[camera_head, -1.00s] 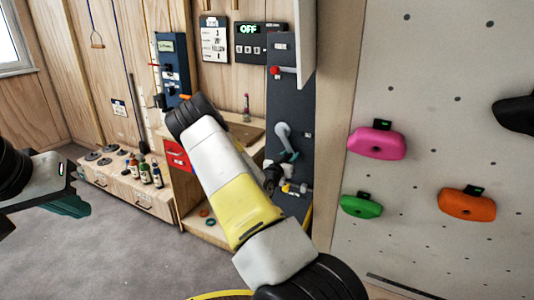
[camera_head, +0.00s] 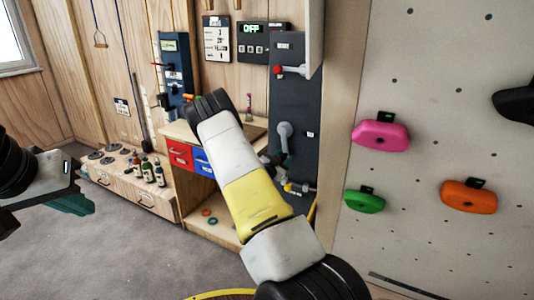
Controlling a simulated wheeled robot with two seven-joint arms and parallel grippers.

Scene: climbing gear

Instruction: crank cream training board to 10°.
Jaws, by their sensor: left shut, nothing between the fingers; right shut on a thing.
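The cream training board (camera_head: 440,120) fills the right side, with pink, green and orange holds on it. Left of it is a dark control panel (camera_head: 295,105) with a grey crank (camera_head: 285,131). My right arm comes up from the bottom and bends over in front of the panel's left side. My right gripper (camera_head: 285,159) is mostly hidden behind that arm; its dark teal tips are at the crank's lower end and look shut on its handle. My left gripper (camera_head: 76,205) is shut and empty at the left edge, over the floor.
A red-knobbed lever (camera_head: 290,70) sits above the crank. A display (camera_head: 252,29) reads OFF. A wooden bench with a red drawer (camera_head: 180,154) and blue drawer (camera_head: 203,160) stands left of the panel. Bottles (camera_head: 147,170) stand on a low cabinet. Grey floor is clear at lower left.

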